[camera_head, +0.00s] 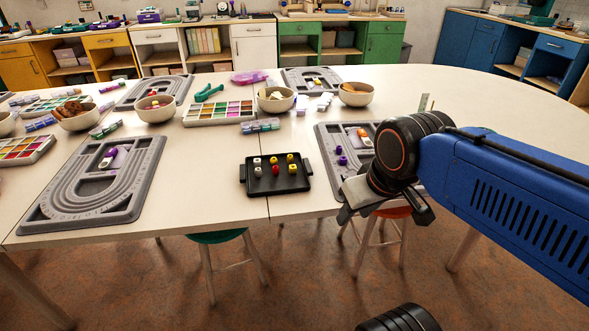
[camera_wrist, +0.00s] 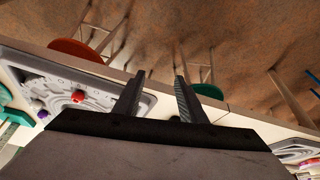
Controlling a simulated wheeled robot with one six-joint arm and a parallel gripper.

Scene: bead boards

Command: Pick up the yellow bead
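A black tray with handles (camera_head: 250,186) lies near the front edge of the white table. It holds a few yellow beads: one at the back right (camera_head: 290,157), one at the back middle (camera_head: 273,160) and one at the right (camera_head: 292,169). White beads (camera_head: 257,161) and a red bead (camera_head: 275,170) lie among them. My gripper (camera_head: 386,210) is to the right of the tray, by the table's front edge. In the wrist view my gripper (camera_wrist: 160,76) has its two fingers apart with nothing between them. No yellow bead is clear in the wrist view.
Grey bead boards lie left (camera_head: 143,190) and right (camera_head: 328,160) of the tray, the right one partly behind my arm. Bowls (camera_head: 276,104) and a color palette box (camera_head: 190,119) stand behind. Orange (camera_wrist: 75,47) and green (camera_wrist: 208,90) stools stand below the table edge.

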